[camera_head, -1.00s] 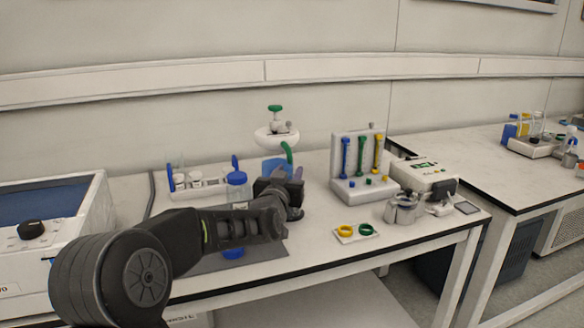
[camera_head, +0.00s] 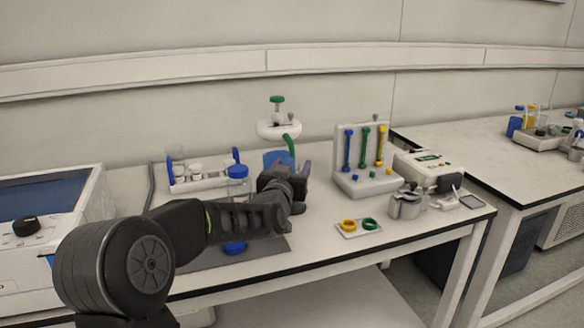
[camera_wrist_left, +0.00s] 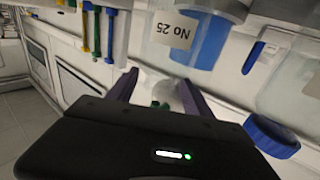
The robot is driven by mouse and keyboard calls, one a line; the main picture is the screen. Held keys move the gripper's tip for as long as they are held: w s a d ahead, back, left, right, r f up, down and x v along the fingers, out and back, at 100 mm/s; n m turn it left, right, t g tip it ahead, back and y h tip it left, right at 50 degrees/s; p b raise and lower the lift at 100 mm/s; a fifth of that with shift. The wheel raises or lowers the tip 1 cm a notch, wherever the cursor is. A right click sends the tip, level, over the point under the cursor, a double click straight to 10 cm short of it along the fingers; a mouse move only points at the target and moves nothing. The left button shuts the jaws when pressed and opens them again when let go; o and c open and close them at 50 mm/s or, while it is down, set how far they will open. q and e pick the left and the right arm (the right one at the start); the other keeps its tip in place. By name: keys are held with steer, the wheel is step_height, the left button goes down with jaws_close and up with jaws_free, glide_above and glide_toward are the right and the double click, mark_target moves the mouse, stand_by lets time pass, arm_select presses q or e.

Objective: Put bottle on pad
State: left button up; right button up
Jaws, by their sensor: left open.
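A clear bottle with a blue cap (camera_head: 238,172) stands upright on the bench behind my left forearm, which hides its lower part. A flat dark grey pad (camera_head: 268,247) lies near the front edge, partly under the arm. My left gripper (camera_head: 303,172) is open, just right of the bottle and pointing toward the back of the bench. In the left wrist view its two fingers (camera_wrist_left: 160,88) are apart, with nothing held. A container of blue liquid labelled "No 25" (camera_wrist_left: 192,40) is beyond the fingers; its blue body also shows behind the gripper (camera_head: 273,159).
A white stand with a green knob (camera_head: 277,115) rises behind the gripper. A vial rack (camera_head: 195,182) is at left. A holder with coloured sticks (camera_head: 365,180), a plate with two rings (camera_head: 358,227) and metal vessels (camera_head: 405,205) are at right. A blue disc (camera_head: 234,247) shows below the arm.

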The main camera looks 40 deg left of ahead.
arm_select(q)
steer(key=shift+r, duration=0.2)
steer(key=v, duration=1.2)
steer(key=shift+f, duration=0.1)
steer(key=shift+c, duration=0.5)
stand_by(1.5)
